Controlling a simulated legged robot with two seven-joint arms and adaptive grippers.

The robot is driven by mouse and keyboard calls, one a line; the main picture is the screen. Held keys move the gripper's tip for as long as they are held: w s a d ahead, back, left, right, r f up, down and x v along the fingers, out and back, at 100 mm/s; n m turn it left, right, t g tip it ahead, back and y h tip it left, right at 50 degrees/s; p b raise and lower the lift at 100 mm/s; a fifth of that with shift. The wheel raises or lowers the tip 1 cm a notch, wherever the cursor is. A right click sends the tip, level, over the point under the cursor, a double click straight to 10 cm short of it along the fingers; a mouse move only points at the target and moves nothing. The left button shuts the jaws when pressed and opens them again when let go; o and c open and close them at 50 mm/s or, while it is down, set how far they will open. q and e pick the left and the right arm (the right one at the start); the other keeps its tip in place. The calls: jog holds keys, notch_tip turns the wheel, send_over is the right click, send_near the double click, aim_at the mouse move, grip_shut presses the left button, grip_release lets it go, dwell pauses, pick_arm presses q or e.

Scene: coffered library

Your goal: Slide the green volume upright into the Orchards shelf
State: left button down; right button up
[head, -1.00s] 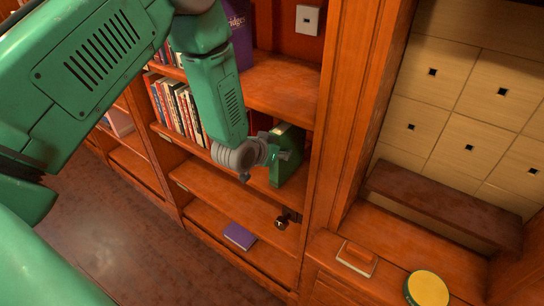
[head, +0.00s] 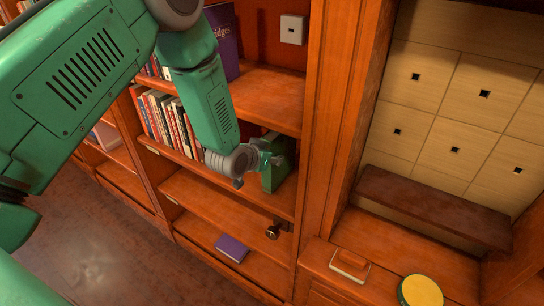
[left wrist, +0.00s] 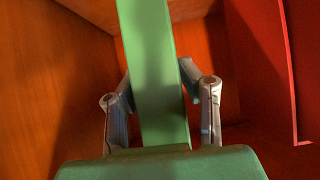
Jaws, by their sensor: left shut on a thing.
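The green volume (head: 277,165) stands upright at the right end of a middle shelf in the head view. In the left wrist view its green spine (left wrist: 155,70) runs up between the two fingers. My left gripper (head: 268,160) is shut on the volume, and one finger shows on each side of it in the left wrist view (left wrist: 160,105). A red book (left wrist: 262,60) stands to the right of the volume in the left wrist view, with a gap between them. I cannot read a shelf label. My right gripper is not in view.
Several books (head: 168,120) stand at the left of the same shelf. A purple book (head: 232,248) lies on a lower shelf, with a dark metal object (head: 273,232) nearby. The upright post (head: 320,130) bounds the bay at the right. A yellow-topped round object (head: 421,291) sits on the right ledge.

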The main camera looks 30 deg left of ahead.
pick_arm(q)
jog(key=shift+w+a, duration=0.1)
jog(key=shift+a, duration=0.05)
jog(key=c, duration=1.3)
grip_release()
jog(key=shift+a+f, duration=0.1)
jog(key=shift+a, duration=0.05)
jog(key=shift+o, duration=1.4)
jog(key=shift+a, duration=0.15)
jog(key=v, duration=1.2)
jog(key=shift+a+f, duration=0.2)
jog(key=shift+a, duration=0.05)
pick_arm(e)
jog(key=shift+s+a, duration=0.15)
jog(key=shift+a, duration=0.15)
pick_arm(q)
jog(key=s+d+f+g+b, duration=0.2)
jog(key=s+f+g, duration=0.3)
jog(key=s+f, duration=0.7)
jog(key=s+d+f+g+b, duration=0.2)
jog(key=s+f+g, duration=0.3)
jog(key=s+f, duration=0.7)
jog(key=s, duration=0.6)
jog(key=shift+s+g+y, duration=0.2)
jog(key=shift+g+y, duration=0.1)
jog(key=shift+y, duration=0.1)
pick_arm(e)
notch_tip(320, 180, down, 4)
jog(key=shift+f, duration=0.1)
